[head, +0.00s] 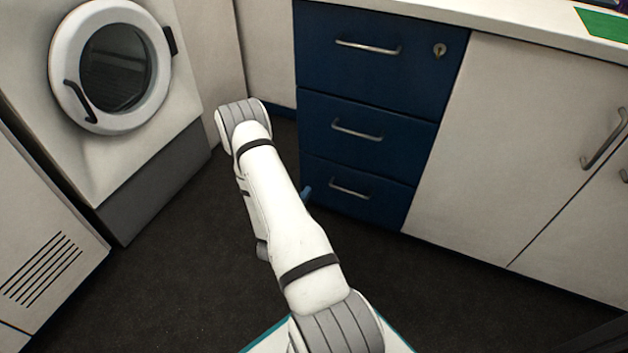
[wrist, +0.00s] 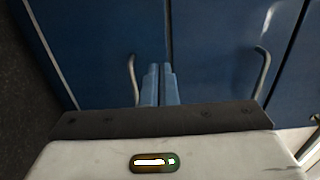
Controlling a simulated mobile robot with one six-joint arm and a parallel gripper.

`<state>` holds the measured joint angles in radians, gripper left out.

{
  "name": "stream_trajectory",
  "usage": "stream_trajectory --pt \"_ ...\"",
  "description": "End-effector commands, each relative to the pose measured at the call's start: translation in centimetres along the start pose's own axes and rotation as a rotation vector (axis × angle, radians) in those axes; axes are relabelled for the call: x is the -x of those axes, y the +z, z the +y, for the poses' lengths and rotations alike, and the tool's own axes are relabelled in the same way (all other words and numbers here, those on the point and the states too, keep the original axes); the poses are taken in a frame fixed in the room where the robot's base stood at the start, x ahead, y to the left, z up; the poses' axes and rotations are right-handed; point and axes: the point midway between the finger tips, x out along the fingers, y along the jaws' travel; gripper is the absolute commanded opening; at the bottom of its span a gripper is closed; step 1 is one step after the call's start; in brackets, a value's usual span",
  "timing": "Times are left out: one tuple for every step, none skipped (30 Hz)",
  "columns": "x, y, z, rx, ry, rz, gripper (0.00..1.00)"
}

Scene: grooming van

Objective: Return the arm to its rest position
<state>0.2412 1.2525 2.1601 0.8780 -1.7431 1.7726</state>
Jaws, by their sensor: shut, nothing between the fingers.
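My arm (head: 285,220) stretches from the bottom middle of the head view up toward the corner between the washer and the blue drawers. My gripper shows in the wrist view (wrist: 160,84), its two blue fingers together with nothing between them. It points at the blue drawer fronts. In the head view the gripper is mostly hidden behind the arm; only a small blue part shows beside the arm near the lowest drawer.
The blue drawer unit (head: 372,92) has three shut drawers with metal handles, the top one with a key lock. A front-loading machine (head: 152,155) with a round door stands at left. White cupboards (head: 510,150) stand at right under a pale counter (head: 500,24). Dark floor (head: 165,290) is clear.

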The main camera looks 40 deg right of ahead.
Motion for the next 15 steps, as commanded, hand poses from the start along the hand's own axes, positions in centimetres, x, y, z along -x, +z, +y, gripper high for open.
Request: stream_trajectory --pt "0.6 0.1 -0.1 0.003 0.002 -0.002 0.0" --pt "0.8 0.0 -0.1 0.002 0.001 -0.001 0.0" --pt "1.0 0.0 0.0 0.001 0.001 -0.001 0.0" --pt "1.1 0.0 0.0 0.001 0.0 -0.001 0.0" --pt "1.2 0.0 0.0 0.0 0.0 -0.001 0.0" --pt "1.3 0.0 0.0 0.0 -0.001 -0.001 0.0" --pt "1.3 0.0 0.0 0.0 -0.001 0.0 0.0" --pt "1.3 0.0 0.0 0.0 -0.001 0.0 0.0" --pt "1.3 0.0 0.0 0.0 -0.001 0.0 0.0" --pt "1.3 0.0 0.0 0.0 -0.001 0.0 0.0" --pt "1.3 0.0 -0.1 0.0 0.001 0.0 0.0" --pt "1.2 0.1 -0.4 0.001 0.006 -0.001 0.0" --pt "1.1 0.3 -0.8 0.002 0.012 -0.004 0.0" --pt "1.0 0.6 -1.3 0.005 0.023 -0.007 0.0" --pt "0.8 1.2 -2.3 0.009 0.042 -0.014 0.0"
